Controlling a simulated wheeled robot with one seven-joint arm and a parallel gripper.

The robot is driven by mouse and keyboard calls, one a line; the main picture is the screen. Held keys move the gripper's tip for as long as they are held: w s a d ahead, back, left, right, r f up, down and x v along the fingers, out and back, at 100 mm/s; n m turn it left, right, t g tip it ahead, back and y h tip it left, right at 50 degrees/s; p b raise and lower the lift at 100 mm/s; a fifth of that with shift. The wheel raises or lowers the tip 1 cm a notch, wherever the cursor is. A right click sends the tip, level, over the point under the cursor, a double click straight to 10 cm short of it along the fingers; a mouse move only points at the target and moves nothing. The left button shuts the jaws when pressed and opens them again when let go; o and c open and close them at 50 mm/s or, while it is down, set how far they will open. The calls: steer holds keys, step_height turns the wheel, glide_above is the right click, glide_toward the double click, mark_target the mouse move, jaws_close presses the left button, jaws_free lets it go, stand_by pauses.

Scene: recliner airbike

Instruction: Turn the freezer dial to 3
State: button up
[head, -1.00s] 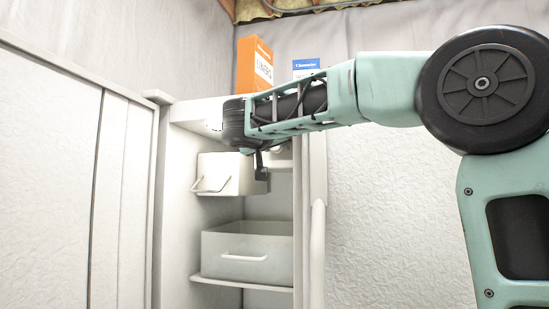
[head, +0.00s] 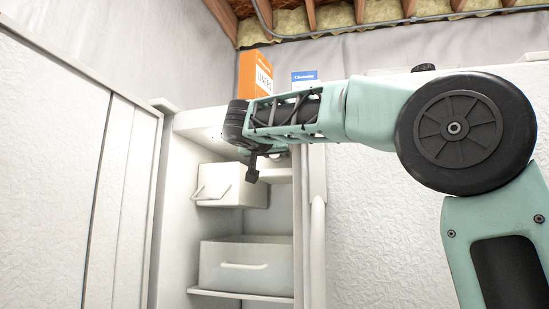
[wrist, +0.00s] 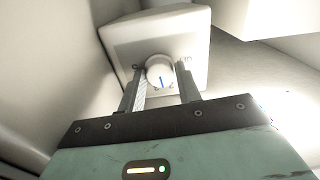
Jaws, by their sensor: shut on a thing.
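The freezer dial (wrist: 161,72) is a small round white knob with a blue mark on its face, seen in the wrist view on a pale square housing (wrist: 118,42). My gripper (wrist: 163,80) has one finger on each side of the dial and is shut on it. The blue mark is near upright in the wrist view, slightly tilted. Small dark markings on the housing beside the fingers are too small to read. In the head view, my wrist is inside the upper part of the open freezer (head: 187,122), and the dial is hidden.
A white basket with a wire handle (head: 218,185) hangs below my wrist. A larger bin (head: 243,268) stands on the shelf under it. A freezer wall edge and handle (head: 317,230) stand close on the right. An orange box (head: 254,75) and a blue-and-white box (head: 304,80) sit on top.

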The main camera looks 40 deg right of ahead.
steer(key=shift+f, duration=0.1)
steer(key=m+b, duration=0.1)
steer(key=b, duration=0.2)
steer(key=shift+f, duration=0.35)
steer(key=shift+r+m+b, duration=0.4)
steer(key=shift+m+b, duration=0.45)
steer(key=shift+m, duration=0.05)
steer(key=m+b, duration=0.2)
steer(key=b, duration=0.1)
steer(key=shift+f, duration=0.35)
steer(key=o, duration=0.5)
steer(key=shift+r, duration=0.4)
steer(key=shift+o, duration=0.2)
steer(key=shift+a, duration=0.1)
